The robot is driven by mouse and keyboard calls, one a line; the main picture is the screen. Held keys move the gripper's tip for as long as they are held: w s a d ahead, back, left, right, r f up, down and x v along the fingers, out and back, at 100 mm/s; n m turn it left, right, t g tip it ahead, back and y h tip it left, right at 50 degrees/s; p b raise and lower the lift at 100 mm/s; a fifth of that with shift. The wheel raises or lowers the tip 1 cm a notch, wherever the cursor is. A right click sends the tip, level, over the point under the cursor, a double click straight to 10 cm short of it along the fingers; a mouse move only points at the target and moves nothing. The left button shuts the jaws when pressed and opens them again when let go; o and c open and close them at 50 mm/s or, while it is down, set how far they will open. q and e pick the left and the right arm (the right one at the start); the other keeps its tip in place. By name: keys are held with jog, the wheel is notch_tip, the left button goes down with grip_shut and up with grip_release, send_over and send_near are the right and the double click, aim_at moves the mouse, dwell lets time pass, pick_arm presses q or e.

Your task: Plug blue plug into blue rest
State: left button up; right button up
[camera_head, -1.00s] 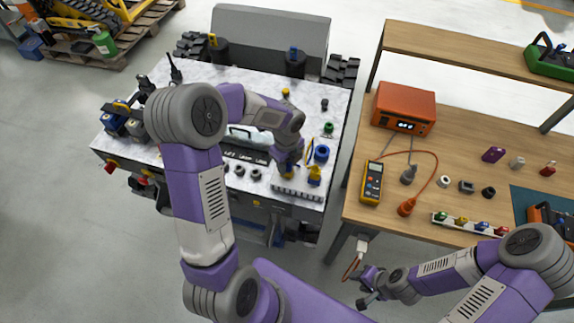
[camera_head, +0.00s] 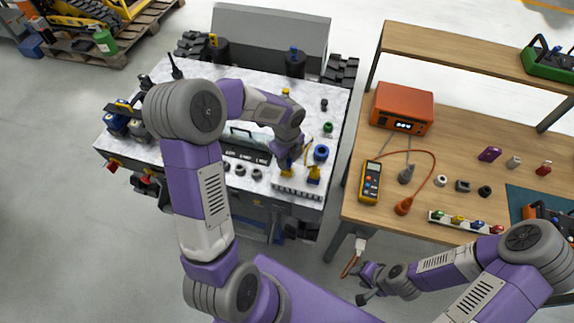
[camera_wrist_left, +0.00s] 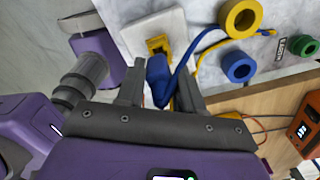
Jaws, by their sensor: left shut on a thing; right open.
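The blue plug (camera_wrist_left: 158,78) is between the fingers of my left gripper (camera_wrist_left: 160,95), which is shut on it. A blue cable (camera_wrist_left: 184,70) trails from the plug. In the head view my left gripper (camera_head: 287,163) is over the front right of the marbled bench, by a white strip (camera_head: 298,189). In the left wrist view a yellow piece (camera_wrist_left: 158,45) lies just beyond the plug; I cannot tell whether they touch. A blue ring (camera_head: 321,152) is to the gripper's right. I cannot make out a blue rest clearly. My right gripper (camera_head: 368,284) is open and empty.
A green ring (camera_head: 328,127) and dark rings (camera_head: 240,170) are on the bench. A wooden table (camera_head: 440,130) to the right holds an orange box (camera_head: 403,107) and a multimeter (camera_head: 370,181).

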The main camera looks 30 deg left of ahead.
pick_arm(q)
jog(key=shift+r+p, duration=1.65)
jog(key=shift+r, duration=0.15)
jog(key=o, duration=0.4)
jog(key=c, duration=0.3)
jog(key=shift+f, duration=0.1)
